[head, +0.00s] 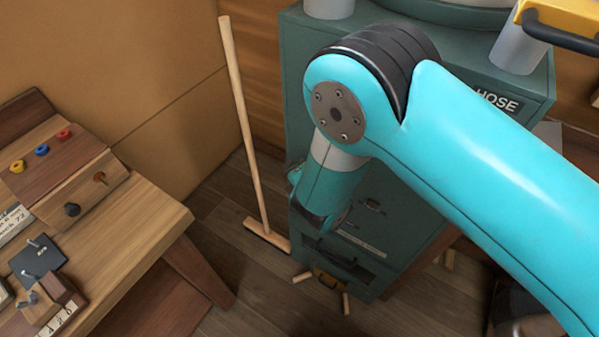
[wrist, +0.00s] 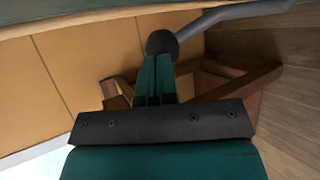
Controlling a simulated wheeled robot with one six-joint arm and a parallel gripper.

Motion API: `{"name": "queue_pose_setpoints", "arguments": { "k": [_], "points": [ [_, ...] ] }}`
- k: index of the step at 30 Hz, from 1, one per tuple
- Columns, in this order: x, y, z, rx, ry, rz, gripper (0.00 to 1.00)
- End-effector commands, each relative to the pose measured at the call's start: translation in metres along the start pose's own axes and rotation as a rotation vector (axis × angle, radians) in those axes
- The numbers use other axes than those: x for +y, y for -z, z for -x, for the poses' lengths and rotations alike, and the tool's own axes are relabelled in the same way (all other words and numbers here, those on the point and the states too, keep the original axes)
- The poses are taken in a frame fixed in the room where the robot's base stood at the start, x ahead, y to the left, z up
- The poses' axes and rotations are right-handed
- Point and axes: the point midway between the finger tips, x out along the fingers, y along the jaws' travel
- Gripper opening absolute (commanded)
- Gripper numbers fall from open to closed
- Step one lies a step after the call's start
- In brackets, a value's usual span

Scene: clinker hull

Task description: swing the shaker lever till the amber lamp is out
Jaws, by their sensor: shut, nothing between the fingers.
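In the wrist view my gripper (wrist: 158,62) is shut, its two teal fingers together with nothing between them. A grey lever (wrist: 222,17) with a dark round knob (wrist: 162,43) shows just at the fingertips. The knob overlaps the tips in the picture; I cannot tell whether they touch. In the head view my arm covers much of the green cabinet (head: 460,98) marked HOSE, and the fingertips cannot be made out. The amber lamp cannot be made out in either view.
A broom (head: 241,120) leans on the wall left of the cabinet. A wooden bench (head: 130,222) with pegs and small fittings stands at left. A yellow item with a dark handle (head: 545,20) is at the upper right. Floor (head: 215,212) shows between bench and cabinet.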

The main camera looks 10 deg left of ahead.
Motion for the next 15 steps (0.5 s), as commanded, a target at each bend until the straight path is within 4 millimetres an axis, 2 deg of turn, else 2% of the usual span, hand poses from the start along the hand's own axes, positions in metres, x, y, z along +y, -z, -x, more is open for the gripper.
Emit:
{"name": "queue_pose_setpoints", "arguments": {
  "k": [15],
  "points": [
    [0.0043, 0.0032, -0.0035, 0.004, -0.009, -0.004, 0.00]
  ]
}}
